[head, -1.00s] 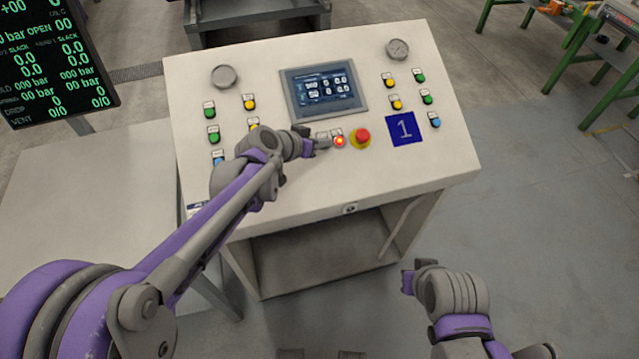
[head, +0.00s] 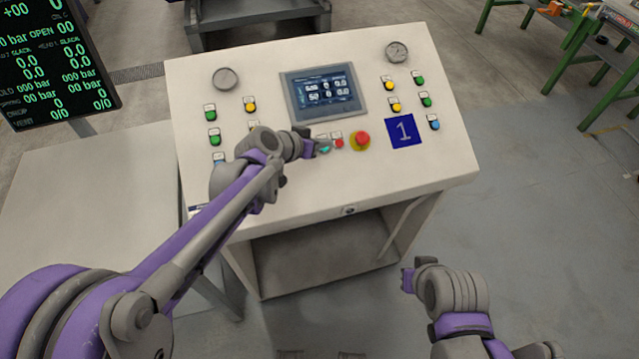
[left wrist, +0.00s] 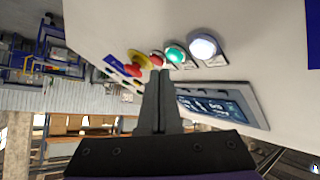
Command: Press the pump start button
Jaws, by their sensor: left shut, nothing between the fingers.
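The control console (head: 300,190) has a row of buttons below its screen (head: 324,92). A teal-green button (head: 326,149) glows at the tip of my left gripper (head: 317,146). In the left wrist view the green button (left wrist: 177,52) stands between a red button (left wrist: 157,58) and a white lit button (left wrist: 203,45). The shut fingertips of my left gripper (left wrist: 162,73) are close to the green and red buttons; I cannot tell whether they touch. The button labels are too small to read. My right gripper (head: 406,281) is low in front of the console, away from the panel.
A red emergency stop (head: 362,139) on a yellow base is just right of the red button. Green, yellow and blue buttons and two gauges line both sides. A monitor (head: 60,60) stands at the left. Floor at the right is clear.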

